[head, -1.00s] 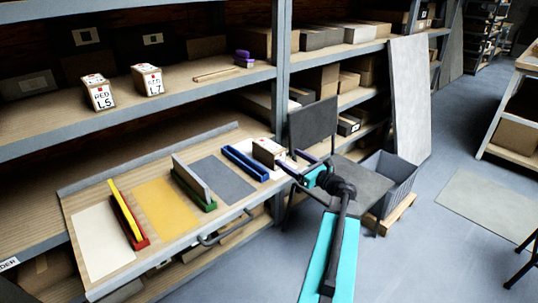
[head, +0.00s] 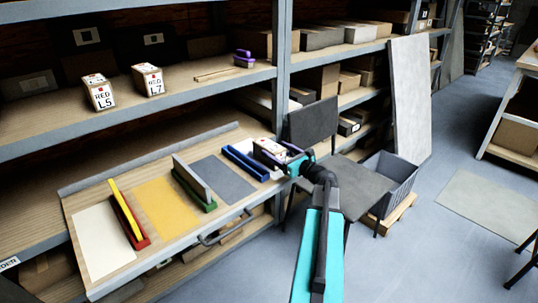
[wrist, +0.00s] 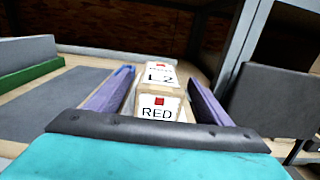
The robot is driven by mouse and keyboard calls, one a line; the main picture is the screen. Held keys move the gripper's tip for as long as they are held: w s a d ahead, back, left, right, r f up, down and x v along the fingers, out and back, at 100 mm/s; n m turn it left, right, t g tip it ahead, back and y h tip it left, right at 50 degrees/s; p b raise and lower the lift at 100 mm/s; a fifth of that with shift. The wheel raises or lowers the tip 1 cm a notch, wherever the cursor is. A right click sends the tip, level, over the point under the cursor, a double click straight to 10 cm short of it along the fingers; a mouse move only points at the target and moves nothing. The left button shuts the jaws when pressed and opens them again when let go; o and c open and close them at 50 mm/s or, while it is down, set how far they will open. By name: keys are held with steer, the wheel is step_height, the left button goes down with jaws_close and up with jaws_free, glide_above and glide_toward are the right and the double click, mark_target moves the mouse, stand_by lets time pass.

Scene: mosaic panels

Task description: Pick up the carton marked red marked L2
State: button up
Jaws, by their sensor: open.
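The carton marked RED and L2 (wrist: 158,103) stands in the wrist view between the two purple fingers of my gripper (wrist: 165,92). The fingers are open, one on each side of the carton, and I cannot tell whether either touches it. In the head view the same carton (head: 268,150) sits at the right end of the pull-out tray (head: 152,195), partly hidden by my gripper (head: 283,154). The carton's lower part is hidden behind my gripper's body in the wrist view.
A blue rail (head: 245,162) lies just left of the carton. A green divider (head: 194,188) and a red and yellow one (head: 128,218) stand further left. Cartons L5 (head: 99,93) and L7 (head: 148,79) are on the shelf above. A dark chair (head: 355,185) stands right of the tray.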

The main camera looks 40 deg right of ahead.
mark_target(269, 144)
steer(key=shift+w, duration=0.1)
steer(key=shift+w+d+r, duration=0.1)
steer(key=shift+w, duration=1.15)
steer(key=shift+w+d, duration=0.1)
steer(key=shift+w, duration=1.15)
steer(key=c, duration=1.8)
